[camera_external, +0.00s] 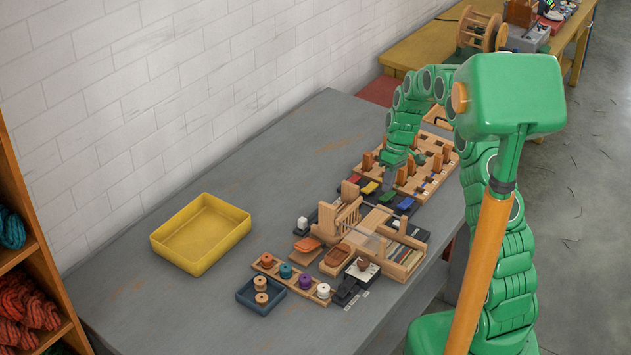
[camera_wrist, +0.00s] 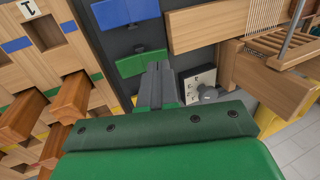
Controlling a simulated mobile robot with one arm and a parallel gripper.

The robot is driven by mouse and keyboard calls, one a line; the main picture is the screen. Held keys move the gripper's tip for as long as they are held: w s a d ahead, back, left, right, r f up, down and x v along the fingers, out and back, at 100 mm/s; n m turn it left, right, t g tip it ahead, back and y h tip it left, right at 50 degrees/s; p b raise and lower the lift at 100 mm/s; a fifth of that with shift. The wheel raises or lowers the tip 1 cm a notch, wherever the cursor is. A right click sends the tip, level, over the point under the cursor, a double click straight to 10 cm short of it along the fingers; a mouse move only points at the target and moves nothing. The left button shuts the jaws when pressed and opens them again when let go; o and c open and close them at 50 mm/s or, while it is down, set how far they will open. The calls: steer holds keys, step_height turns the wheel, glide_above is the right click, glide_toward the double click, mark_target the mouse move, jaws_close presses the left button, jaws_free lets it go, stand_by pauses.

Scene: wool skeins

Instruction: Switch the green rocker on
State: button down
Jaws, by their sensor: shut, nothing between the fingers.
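The green rocker (camera_wrist: 138,63) shows in the wrist view, set in a dark panel just below a blue rocker (camera_wrist: 122,10). My gripper (camera_wrist: 158,70) is shut and empty, and its fingertips overlap the right part of the green rocker's lower edge. I cannot tell whether they touch it.
A wooden rack with upright pegs (camera_wrist: 68,98) stands close on the left in the wrist view. A wooden loom (camera_external: 345,215) stands close on the other side. A white plate with a grey knob (camera_wrist: 198,82) is near the fingertips. A yellow tray (camera_external: 202,235) lies farther off.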

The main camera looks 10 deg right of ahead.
mark_target(385, 195)
steer(key=shift+x, duration=1.05)
steer(key=shift+s+a+f+h, duration=0.1)
steer(key=shift+a+f+h, duration=0.05)
steer(key=shift+f+h, duration=0.15)
steer(key=shift+r, duration=0.1)
steer(key=shift+w+d+r, duration=0.15)
steer(key=shift+w+d, duration=0.4)
steer(key=shift+w, duration=0.05)
steer(key=shift+r, duration=0.1)
step_height(385, 195, up, 14)
stand_by(0.4)
